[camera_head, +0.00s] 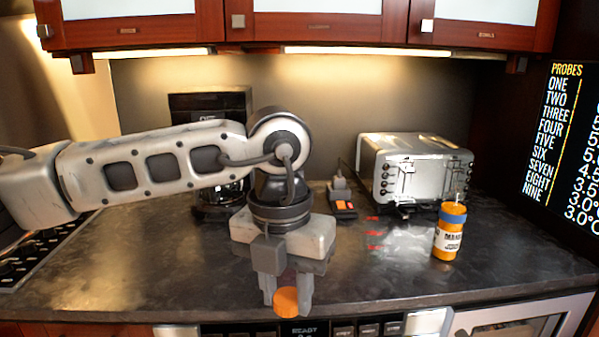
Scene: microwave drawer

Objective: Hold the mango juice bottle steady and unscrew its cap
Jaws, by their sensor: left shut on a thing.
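The juice bottle (447,242) stands upright on the counter at the right, in front of the toaster. It is orange with a white label, a blue band near the neck and an orange top. My left gripper (288,297) points down near the counter's front edge, well to the left of the bottle and apart from it. It is shut on an orange round piece (286,302), whose rounded end shows between the fingers. I cannot tell whether this piece is a cap. My right gripper is not in view.
A silver toaster (415,168) stands behind the bottle. A dark coffee maker (210,105) is partly hidden behind my left arm. A small dark device with orange parts (344,206) sits mid-counter. A stovetop (30,255) is at left. Cabinets (330,28) hang above. The front counter (370,275) is clear.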

